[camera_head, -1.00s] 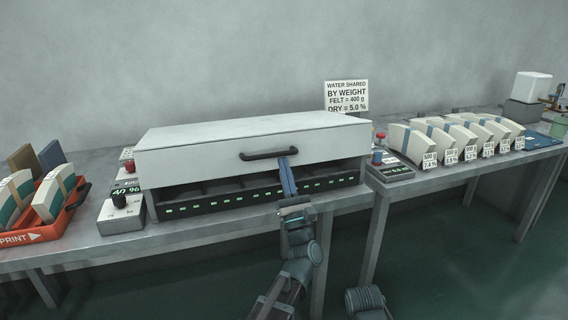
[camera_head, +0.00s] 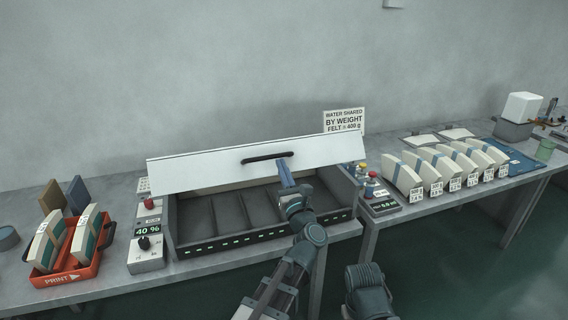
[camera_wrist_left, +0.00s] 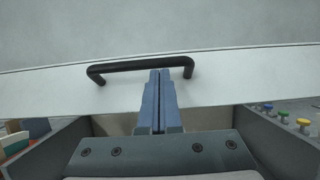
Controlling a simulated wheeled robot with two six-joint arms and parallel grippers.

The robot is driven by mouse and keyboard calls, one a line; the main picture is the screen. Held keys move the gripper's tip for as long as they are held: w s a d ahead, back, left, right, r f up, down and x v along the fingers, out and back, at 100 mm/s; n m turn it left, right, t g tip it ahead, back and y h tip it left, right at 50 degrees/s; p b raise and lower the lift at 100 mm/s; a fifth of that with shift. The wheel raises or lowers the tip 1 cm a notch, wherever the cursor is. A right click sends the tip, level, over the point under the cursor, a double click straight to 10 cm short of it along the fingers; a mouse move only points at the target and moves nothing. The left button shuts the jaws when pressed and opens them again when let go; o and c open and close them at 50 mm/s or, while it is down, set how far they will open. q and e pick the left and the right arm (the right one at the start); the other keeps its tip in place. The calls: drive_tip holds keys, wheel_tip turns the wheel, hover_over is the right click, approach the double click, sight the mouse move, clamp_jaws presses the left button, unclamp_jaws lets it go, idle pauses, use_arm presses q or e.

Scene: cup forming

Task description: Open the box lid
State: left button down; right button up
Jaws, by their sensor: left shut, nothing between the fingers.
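The box lid (camera_head: 215,170) is white and tilted up, hinged at the back, with a black bar handle (camera_head: 267,157) on its front face. The dark box (camera_head: 250,237) below it is partly open, and its divided inside shows several empty compartments. My left gripper (camera_head: 283,165) is shut and empty, its blue fingertips at the lid just under the right part of the handle. In the left wrist view the shut fingers (camera_wrist_left: 160,80) reach up to the handle (camera_wrist_left: 140,66) near its right end; I cannot tell whether they touch. My right gripper is not in view.
An orange tray (camera_head: 62,277) with wrapped pads stands at left, beside a control box (camera_head: 146,254). Another control box (camera_head: 382,205) with knobs is at right. Several labelled pads (camera_head: 440,165) stand in a row on the right table. A sign (camera_head: 344,120) stands behind.

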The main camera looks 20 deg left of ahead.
use_arm(q)
drive_tip(key=w+a+r+g+h+p, duration=0.1)
drive_tip(key=w+a+r+g+p, duration=0.3)
drive_tip(key=r+p, duration=0.6)
drive_tip(key=w+a+r+t+h+p, duration=0.1)
drive_tip(key=w+a+r+p, duration=0.2)
drive_tip(key=w+r+p, duration=0.7)
drive_tip(key=r+p+x, duration=0.1)
drive_tip(key=p+x, duration=0.4)
drive_tip(key=x, duration=0.5)
drive_tip(key=s+a+r+p+x, duration=0.1)
drive_tip(key=p+x, duration=0.4)
drive_tip(key=x, duration=0.5)
drive_tip(key=shift+a+r, duration=0.4)
drive_tip(key=shift+r, duration=0.45)
drive_tip(key=shift+s, duration=0.1)
